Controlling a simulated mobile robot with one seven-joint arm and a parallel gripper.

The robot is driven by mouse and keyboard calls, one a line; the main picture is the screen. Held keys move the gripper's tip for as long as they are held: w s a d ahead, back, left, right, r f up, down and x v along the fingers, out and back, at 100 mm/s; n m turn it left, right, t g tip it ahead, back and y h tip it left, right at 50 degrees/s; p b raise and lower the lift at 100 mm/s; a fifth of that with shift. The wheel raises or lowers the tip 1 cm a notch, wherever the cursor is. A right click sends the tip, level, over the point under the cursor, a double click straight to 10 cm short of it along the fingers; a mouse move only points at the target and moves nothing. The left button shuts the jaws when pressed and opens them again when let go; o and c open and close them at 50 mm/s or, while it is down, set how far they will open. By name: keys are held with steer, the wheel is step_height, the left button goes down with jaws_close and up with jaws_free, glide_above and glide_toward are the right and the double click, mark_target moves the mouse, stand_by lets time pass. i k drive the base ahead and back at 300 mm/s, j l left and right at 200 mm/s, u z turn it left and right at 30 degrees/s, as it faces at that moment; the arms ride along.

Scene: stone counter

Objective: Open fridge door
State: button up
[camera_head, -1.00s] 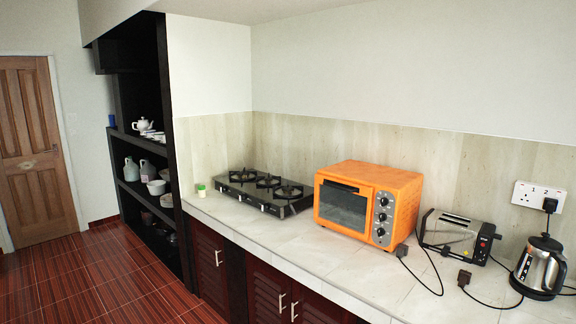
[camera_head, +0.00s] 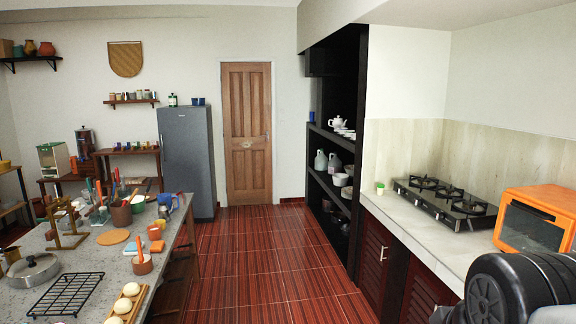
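The fridge (camera_head: 186,158) is a tall grey unit in the head view, standing against the far wall left of the wooden door. Its front looks shut, and a handle is too small to make out clearly. A black rounded part at the lower right looks like a piece of my arm. My gripper's fingers do not show in this view. The fridge is far across the room from me.
A stone counter (camera_head: 88,262) crowded with utensils, pots and a black rack is at left. The right counter (camera_head: 390,215) holds a gas hob (camera_head: 446,200) and orange oven (camera_head: 537,222). Red tiled floor (camera_head: 265,255) between them is clear toward the wooden door (camera_head: 247,140).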

mark_target(182, 132)
steer(key=u, duration=0.95)
steer(key=i+l+z, duration=0.1)
steer(key=i+z, duration=0.3)
steer(key=i, duration=0.75)
steer(key=i+l, duration=0.15)
steer(key=i, duration=3.1)
steer(key=i+l, duration=0.1)
steer(key=i, duration=3.2)
steer(key=i+u, duration=0.35)
steer(key=i+l+u, duration=0.1)
steer(key=i+u, duration=0.3)
steer(key=i+l+u, duration=0.2)
steer(key=i+u, duration=0.15)
steer(key=i+j+u, duration=0.3)
steer(key=i+u, duration=0.15)
steer(key=i+j+u, duration=0.1)
steer(key=i+u, duration=0.4)
steer(key=i, duration=0.15)
